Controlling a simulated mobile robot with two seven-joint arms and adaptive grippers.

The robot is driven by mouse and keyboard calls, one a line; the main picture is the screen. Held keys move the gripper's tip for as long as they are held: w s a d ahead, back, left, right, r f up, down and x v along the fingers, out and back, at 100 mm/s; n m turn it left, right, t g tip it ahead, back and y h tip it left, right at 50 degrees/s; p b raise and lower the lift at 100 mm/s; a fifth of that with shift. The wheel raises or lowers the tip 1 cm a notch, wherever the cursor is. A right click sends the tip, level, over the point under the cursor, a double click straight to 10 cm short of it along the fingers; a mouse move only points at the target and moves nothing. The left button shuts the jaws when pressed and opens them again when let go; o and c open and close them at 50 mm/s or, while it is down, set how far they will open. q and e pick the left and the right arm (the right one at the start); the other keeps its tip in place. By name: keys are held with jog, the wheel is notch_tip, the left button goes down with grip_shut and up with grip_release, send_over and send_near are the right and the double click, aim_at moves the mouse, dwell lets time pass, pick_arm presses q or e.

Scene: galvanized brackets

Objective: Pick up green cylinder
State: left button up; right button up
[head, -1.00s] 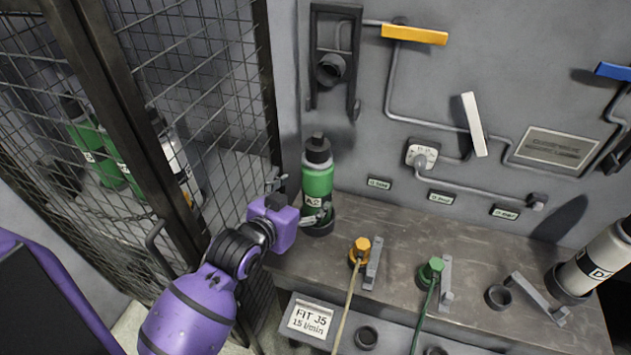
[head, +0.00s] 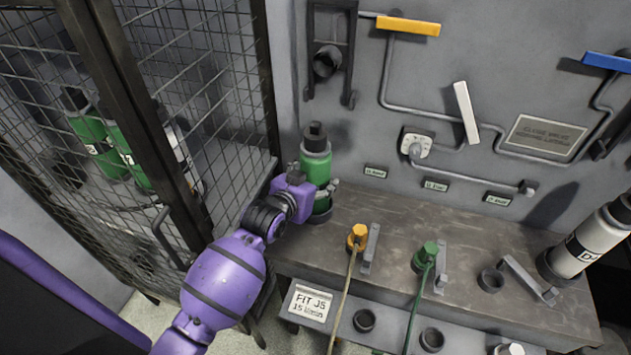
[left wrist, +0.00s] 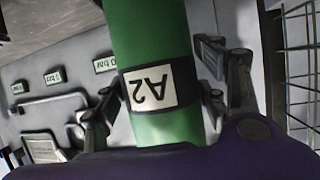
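The green cylinder (head: 314,164), with a dark cap, stands upright on the left end of the grey bench against the wall. In the left wrist view the green cylinder (left wrist: 160,125) shows a white A2 label and fills the middle. My left gripper (head: 311,182) is at its side. In the left wrist view the fingers of my left gripper (left wrist: 158,88) are spread, one on each side of the cylinder. Any gap is very small, and I cannot tell whether they touch it. My right gripper is not in view.
A mesh cage (head: 205,105) stands close on the left, with other green cylinders (head: 95,140) and a white one inside. Orange (head: 358,236) and green (head: 427,256) hose fittings sit on the bench.

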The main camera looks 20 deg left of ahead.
pick_arm(q)
jog(key=c, duration=1.4)
jog(key=shift+w+r, duration=0.15)
jog(key=shift+r, duration=0.1)
grip_shut()
